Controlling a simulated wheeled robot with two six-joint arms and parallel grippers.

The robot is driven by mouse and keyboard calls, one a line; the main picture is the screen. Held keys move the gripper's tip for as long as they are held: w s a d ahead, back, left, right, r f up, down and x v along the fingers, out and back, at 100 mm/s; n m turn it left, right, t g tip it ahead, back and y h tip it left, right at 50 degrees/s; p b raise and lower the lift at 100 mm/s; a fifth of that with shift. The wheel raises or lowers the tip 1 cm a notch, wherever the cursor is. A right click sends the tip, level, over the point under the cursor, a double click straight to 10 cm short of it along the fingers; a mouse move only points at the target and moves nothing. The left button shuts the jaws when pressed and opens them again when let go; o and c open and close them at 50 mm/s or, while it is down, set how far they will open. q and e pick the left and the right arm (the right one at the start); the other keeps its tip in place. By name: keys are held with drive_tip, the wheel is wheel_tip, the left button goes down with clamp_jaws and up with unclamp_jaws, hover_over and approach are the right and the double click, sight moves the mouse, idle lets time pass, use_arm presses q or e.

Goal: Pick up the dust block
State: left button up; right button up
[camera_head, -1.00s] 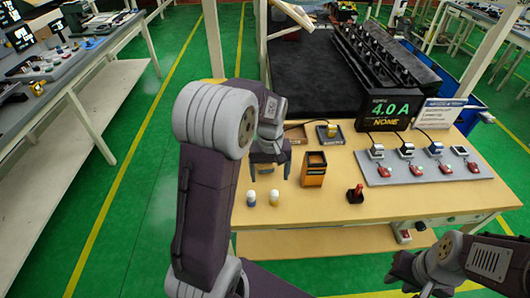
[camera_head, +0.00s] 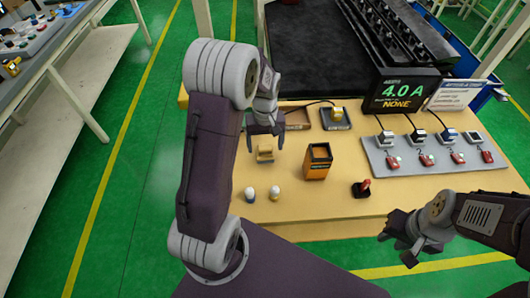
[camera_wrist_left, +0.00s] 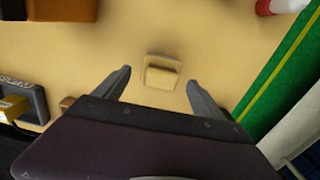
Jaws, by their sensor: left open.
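The dust block, a small tan block (camera_head: 265,155), lies on the tan workbench (camera_head: 225,165) and nearly matches its colour. In the left wrist view the block (camera_wrist_left: 161,74) sits between the fingers, with a gap on both sides. My left gripper (camera_head: 265,145) is open, its fingers pointing down around or just above the block. I cannot tell the exact height. My right gripper (camera_head: 395,237) is empty at the bench's front edge, away from the block; its jaw opening is unclear.
An orange and black box (camera_head: 318,162) stands right of the block. Bare bench surrounds the block.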

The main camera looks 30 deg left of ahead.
sight(265, 147)
use_arm(q)
drive_tip(key=f, duration=0.4)
drive_tip(key=shift+s+d, duration=0.1)
drive_tip(key=shift+s, duration=0.15)
drive_tip(key=shift+w+f, duration=0.15)
drive_tip(key=c, duration=1.4)
drive_tip(key=shift+c, duration=0.2)
drive_tip(key=shift+r, duration=0.5)
drive_tip(key=r, duration=0.2)
drive_tip(key=w+r, duration=0.1)
drive_tip(key=shift+d+r, duration=0.1)
drive_tip(key=shift+r, duration=0.3)
drive_tip(key=w+d+r, duration=0.2)
drive_tip(key=w+r, duration=0.4)
drive_tip(key=w, duration=0.4)
drive_tip(key=shift+w+d+r+p, duration=0.15)
drive_tip(key=shift+d+p, duration=0.15)
drive_tip(key=shift+p, duration=0.15)
